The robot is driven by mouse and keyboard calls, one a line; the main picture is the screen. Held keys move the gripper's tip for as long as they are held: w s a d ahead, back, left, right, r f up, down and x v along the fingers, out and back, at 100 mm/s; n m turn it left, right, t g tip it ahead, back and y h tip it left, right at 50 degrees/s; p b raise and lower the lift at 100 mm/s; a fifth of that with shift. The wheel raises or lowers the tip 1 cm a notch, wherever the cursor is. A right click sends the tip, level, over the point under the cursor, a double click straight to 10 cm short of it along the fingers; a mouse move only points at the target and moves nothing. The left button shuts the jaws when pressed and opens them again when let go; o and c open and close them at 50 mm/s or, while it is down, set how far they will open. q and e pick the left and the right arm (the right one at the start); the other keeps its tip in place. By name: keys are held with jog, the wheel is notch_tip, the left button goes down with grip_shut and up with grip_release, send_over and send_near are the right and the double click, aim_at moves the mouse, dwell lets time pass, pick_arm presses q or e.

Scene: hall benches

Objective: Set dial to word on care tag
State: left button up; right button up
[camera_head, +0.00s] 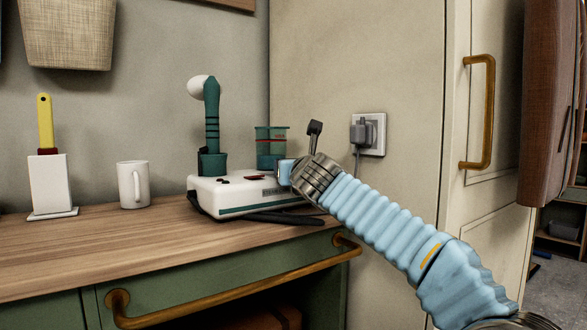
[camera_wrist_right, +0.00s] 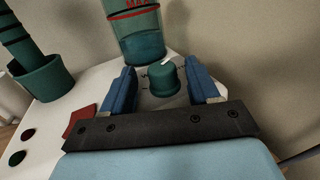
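A white and dark green appliance (camera_head: 235,208) stands on the bench, with a green handle piece (camera_head: 211,112) upright on it and a clear green tank (camera_head: 270,147) at its back. Its dark green dial (camera_wrist_right: 165,80) shows in the right wrist view, with a white pointer mark and small marks around it, too small to read. My right gripper (camera_head: 286,173) is over the appliance's right end. In the wrist view its two blue fingers (camera_wrist_right: 161,72) are open, one either side of the dial, with gaps visible. In the head view the gripper hides the dial. I see no care tag. My left gripper is out of view.
A white mug (camera_head: 132,184) and a white holder with a yellow-handled tool (camera_head: 46,128) stand to the left. A plug sits in the wall socket (camera_head: 374,135). A brown garment (camera_head: 549,100) hangs at far right. The bench front is clear.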

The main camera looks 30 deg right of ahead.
jog(key=shift+s, duration=0.1)
jog(key=b+v, duration=0.1)
jog(key=v, duration=1.2)
jog(key=shift+s, duration=0.3)
